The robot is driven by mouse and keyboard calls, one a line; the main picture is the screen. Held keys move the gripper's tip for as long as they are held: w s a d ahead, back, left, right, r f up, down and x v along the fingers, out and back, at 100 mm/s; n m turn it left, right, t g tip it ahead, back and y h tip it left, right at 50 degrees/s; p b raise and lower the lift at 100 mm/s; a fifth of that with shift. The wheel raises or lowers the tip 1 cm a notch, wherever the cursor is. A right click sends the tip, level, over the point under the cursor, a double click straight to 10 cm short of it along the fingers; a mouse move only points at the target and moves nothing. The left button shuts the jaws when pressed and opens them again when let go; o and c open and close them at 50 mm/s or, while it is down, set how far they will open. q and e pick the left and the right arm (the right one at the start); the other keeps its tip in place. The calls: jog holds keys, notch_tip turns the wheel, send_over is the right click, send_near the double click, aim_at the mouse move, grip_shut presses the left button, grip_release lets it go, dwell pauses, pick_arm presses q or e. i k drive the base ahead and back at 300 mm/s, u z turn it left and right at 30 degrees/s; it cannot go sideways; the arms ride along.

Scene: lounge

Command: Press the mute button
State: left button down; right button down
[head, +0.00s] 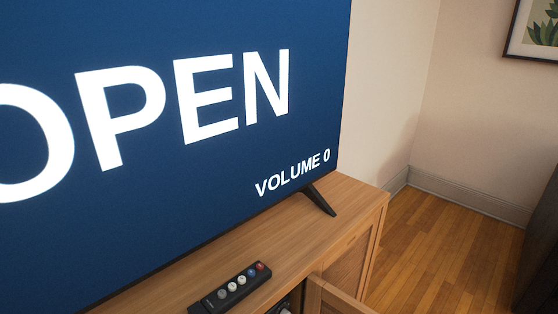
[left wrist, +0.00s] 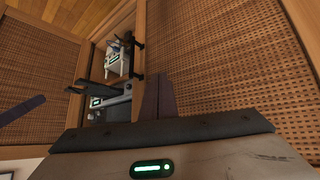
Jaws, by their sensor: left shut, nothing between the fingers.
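A dark remote (head: 213,303) lies on the wooden cabinet top in front of the television, at the bottom of the head view. The television (head: 200,185) shows "OPEN" and "VOLUME 0". My left gripper (left wrist: 158,97) shows in the left wrist view, its fingers together and empty, in front of the cabinet. It is not in the head view, and the remote is not clearly seen in the wrist view. My right gripper is in neither view.
The wooden cabinet (head: 345,192) has woven door panels (left wrist: 225,70) and an open compartment with devices (left wrist: 108,103) showing green displays. A wooden door edge (head: 335,298) sticks out near the remote. The television's black foot (head: 320,200) stands behind it. Floor is clear at right.

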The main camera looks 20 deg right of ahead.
aim_at(222, 294)
jog(key=z, duration=0.4)
jog(key=k, duration=0.25)
jog(key=z, duration=0.6)
jog(key=i, duration=0.4)
jog(key=u, duration=0.15)
jog(key=k, duration=0.7)
